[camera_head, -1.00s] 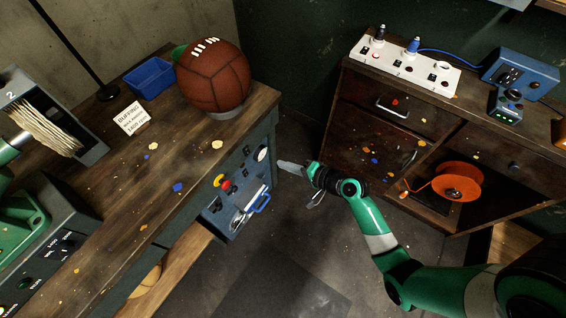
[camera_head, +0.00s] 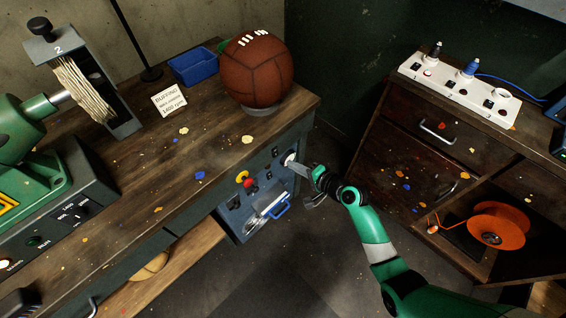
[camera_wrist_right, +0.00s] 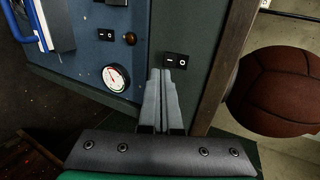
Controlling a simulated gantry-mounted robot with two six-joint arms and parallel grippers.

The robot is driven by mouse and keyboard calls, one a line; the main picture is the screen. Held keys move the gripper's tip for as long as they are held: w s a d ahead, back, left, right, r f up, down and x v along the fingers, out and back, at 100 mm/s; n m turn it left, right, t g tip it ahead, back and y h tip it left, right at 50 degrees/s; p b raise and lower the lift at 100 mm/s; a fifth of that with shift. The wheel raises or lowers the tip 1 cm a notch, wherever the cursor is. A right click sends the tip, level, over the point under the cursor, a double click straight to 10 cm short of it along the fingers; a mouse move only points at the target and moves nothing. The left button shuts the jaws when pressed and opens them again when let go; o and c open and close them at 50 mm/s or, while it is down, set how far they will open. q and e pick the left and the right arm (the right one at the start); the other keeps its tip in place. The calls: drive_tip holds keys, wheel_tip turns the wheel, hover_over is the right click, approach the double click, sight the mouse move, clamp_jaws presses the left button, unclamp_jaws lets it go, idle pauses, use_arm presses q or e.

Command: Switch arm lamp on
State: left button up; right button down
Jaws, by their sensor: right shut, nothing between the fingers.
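My right gripper (camera_head: 296,168) is shut and empty, its tips close to the blue control panel (camera_head: 231,222) on the workbench's front. In the right wrist view the closed fingers (camera_wrist_right: 163,75) end just below a black rocker switch (camera_wrist_right: 175,61), overlapping its lower edge; I cannot tell if they touch it. A second rocker switch (camera_wrist_right: 105,34) sits to the left, and a white round gauge (camera_wrist_right: 117,78) lies below it. A thin black pole (camera_head: 131,35), possibly part of the lamp, stands at the back; no lamp head shows. My left gripper is out of view.
A brown leather ball (camera_head: 256,72) stands on the bench (camera_head: 215,145) above the panel. A blue handle (camera_head: 283,207) and red button (camera_head: 248,184) stick out of the panel. A cabinet with a power strip (camera_head: 460,88) stands right; open floor lies between.

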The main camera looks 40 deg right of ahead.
sight(276, 153)
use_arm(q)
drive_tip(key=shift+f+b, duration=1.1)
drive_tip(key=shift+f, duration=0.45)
use_arm(e)
drive_tip(key=shift+w+r+x, duration=0.1)
drive_tip(key=shift+r+x, duration=0.1)
drive_tip(key=shift+x, duration=0.65)
drive_tip(key=shift+w+r+x, duration=0.1)
drive_tip(key=shift+r+x, duration=0.1)
drive_tip(key=shift+x, duration=0.7)
drive_tip(key=shift+w+r+x, duration=0.1)
drive_tip(key=shift+r+x, duration=0.05)
drive_tip(key=shift+x, duration=0.7)
drive_tip(key=shift+f, duration=0.15)
drive_tip(key=shift+w, duration=0.1)
drive_tip(key=shift+r+p, duration=0.9)
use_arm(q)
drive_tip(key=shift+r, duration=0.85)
